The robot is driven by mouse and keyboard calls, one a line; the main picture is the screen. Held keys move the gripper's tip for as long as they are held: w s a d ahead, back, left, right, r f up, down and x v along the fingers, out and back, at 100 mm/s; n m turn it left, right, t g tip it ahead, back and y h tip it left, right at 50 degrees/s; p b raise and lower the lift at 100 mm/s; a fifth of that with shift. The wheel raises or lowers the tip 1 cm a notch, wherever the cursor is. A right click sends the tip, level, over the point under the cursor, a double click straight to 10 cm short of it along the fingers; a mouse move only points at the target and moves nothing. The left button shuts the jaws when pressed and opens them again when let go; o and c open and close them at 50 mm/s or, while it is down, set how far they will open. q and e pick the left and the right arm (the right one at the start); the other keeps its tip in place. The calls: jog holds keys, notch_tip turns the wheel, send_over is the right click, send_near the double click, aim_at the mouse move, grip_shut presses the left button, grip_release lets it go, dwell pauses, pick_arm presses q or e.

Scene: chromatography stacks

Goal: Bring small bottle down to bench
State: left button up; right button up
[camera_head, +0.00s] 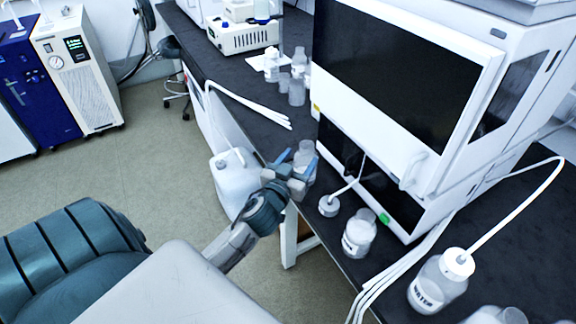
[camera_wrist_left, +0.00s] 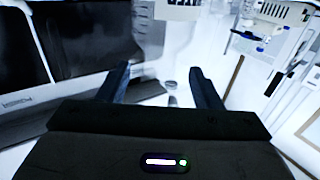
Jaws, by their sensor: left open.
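My left gripper (camera_head: 297,163) is over the bench's front edge, in front of the black-and-white instrument stack. Its two fingers are apart; they also show open in the left wrist view (camera_wrist_left: 164,84), with no bottle gripped between them. A clear bottle (camera_head: 305,151) shows just behind the fingertips in the head view, partly hidden by them; I cannot tell its exact distance. Several smaller clear bottles stand farther back on the bench, one of them the small bottle (camera_head: 296,93) left of the stack. I cannot tell which bottle the task means. My right gripper is not in view.
The instrument stack (camera_head: 405,60) fills the right of the dark bench (camera_head: 255,95). A white jug (camera_head: 234,180) stands below the bench's left edge. White tubes lie on the bench.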

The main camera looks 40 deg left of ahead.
pick_arm(q)
jog(key=s+d+b, duration=0.1)
jog(key=s, duration=0.6)
jog(key=shift+d+b, duration=0.2)
jog(key=shift+b, duration=0.1)
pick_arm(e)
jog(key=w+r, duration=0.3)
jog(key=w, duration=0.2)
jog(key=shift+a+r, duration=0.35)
